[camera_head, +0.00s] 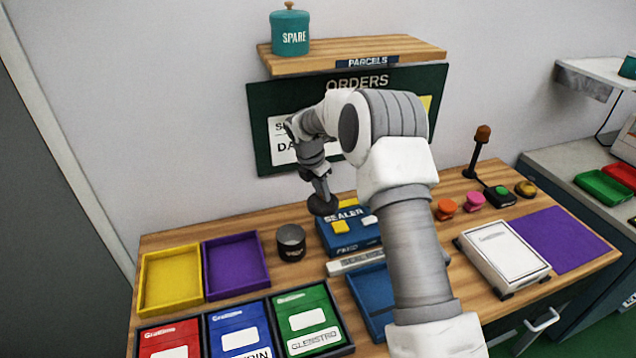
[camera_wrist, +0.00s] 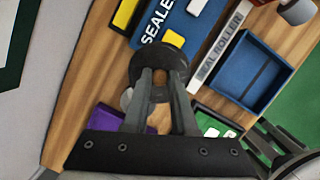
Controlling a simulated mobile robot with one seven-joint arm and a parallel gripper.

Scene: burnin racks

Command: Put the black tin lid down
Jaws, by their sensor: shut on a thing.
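My gripper (camera_head: 322,196) is shut on the black tin lid (camera_head: 322,206), a dark round disc. In the wrist view the lid (camera_wrist: 160,57) sits at the tips of my gripper's two fingers (camera_wrist: 163,85). In the head view the lid appears at the left edge of the blue sealer box (camera_head: 345,235); its exact height above the bench is hard to tell. The dark round tin (camera_head: 291,244) stands upright on the bench to the left of the box. In the wrist view, a greyish round shape beside the fingers is partly hidden.
A yellow tray (camera_head: 170,307) and purple tray (camera_head: 264,285) lie left of the tin. Boxes in a rack (camera_head: 275,350) are in front. A seal roller (camera_head: 350,264) and blue tray (camera_head: 360,292) lie before the sealer box. Bare wood (camera_head: 200,236) shows behind the trays.

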